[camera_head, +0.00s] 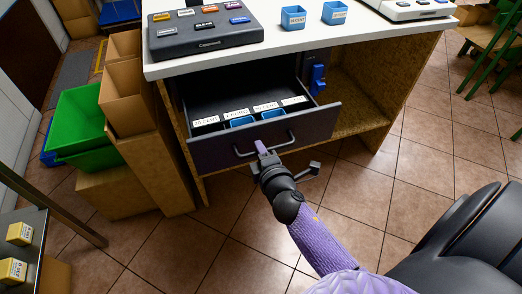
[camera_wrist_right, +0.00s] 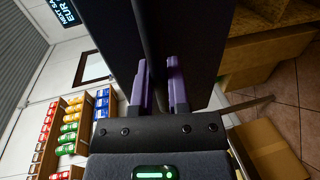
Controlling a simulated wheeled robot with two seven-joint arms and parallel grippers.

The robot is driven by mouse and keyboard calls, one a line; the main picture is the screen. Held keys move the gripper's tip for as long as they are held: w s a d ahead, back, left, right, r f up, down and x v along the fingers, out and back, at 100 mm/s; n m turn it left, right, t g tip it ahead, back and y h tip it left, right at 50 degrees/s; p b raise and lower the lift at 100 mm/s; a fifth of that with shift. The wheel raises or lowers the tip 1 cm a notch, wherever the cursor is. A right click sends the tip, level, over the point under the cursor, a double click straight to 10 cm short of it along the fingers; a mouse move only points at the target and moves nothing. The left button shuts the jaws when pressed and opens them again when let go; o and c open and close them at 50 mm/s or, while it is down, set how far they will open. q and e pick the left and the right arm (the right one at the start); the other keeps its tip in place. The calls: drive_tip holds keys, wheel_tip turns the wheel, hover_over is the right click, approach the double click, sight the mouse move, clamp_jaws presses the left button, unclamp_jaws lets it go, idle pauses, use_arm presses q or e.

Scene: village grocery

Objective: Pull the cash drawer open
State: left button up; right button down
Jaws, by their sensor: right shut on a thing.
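The cash drawer (camera_head: 312,125) is pulled out from under the white counter, its inside showing. It holds labelled compartments, some with blue cups (camera_head: 241,121). Its dark front carries a bar handle (camera_head: 284,141). My right gripper (camera_head: 262,149) reaches up to the middle of this handle and is shut on it. In the right wrist view the purple fingers of my right gripper (camera_wrist_right: 160,88) stand on either side of the dark handle bar (camera_wrist_right: 151,35), close to the drawer front (camera_wrist_right: 198,45). My left gripper is not in view.
The white counter (camera_head: 300,38) carries a dark tray (camera_head: 205,42) of coloured labelled pieces and two blue cups (camera_head: 293,17). Cardboard boxes (camera_head: 125,100) and a green crate (camera_head: 85,128) stand on the left. Tiled floor (camera_head: 235,240) lies open before the drawer.

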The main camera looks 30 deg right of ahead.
drive_tip(key=c, duration=0.6)
unclamp_jaws()
drive_tip(key=shift+c, duration=0.2)
drive_tip(key=shift+s, duration=0.25)
drive_tip(key=p+v, duration=0.1)
drive_tip(key=v, duration=0.8)
drive_tip(key=shift+s, duration=0.2)
drive_tip(key=shift+a+r, duration=0.1)
